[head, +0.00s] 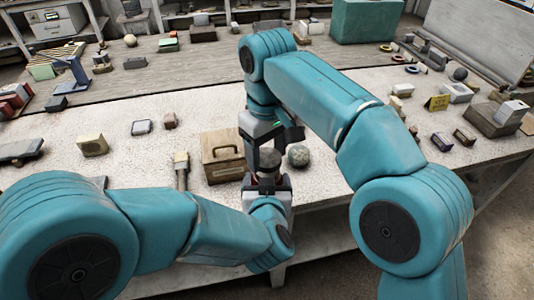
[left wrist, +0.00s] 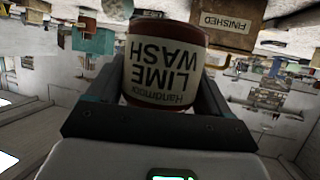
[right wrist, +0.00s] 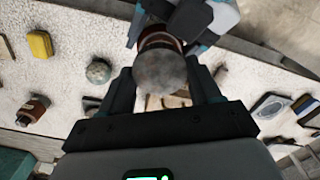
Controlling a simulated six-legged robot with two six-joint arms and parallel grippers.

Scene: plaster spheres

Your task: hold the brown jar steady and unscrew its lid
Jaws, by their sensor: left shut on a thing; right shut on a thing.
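The brown jar (head: 267,179) is near the table's front edge, upright in the head view and partly hidden by my grippers. My left gripper (head: 268,186) is shut on the jar body, one finger on each side. The mottled grey lid (right wrist: 161,72) is on top of the jar. My right gripper (right wrist: 163,90) comes from above and is shut on the lid, its fingers at either side. Whether the lid's thread is loose cannot be seen.
A wooden box (head: 222,160) with a handle stands just left of the jar. A speckled sphere (head: 298,155) lies close on the right. A brush (head: 181,168) lies left of the box. The pale table (head: 330,190) has free room right of the sphere.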

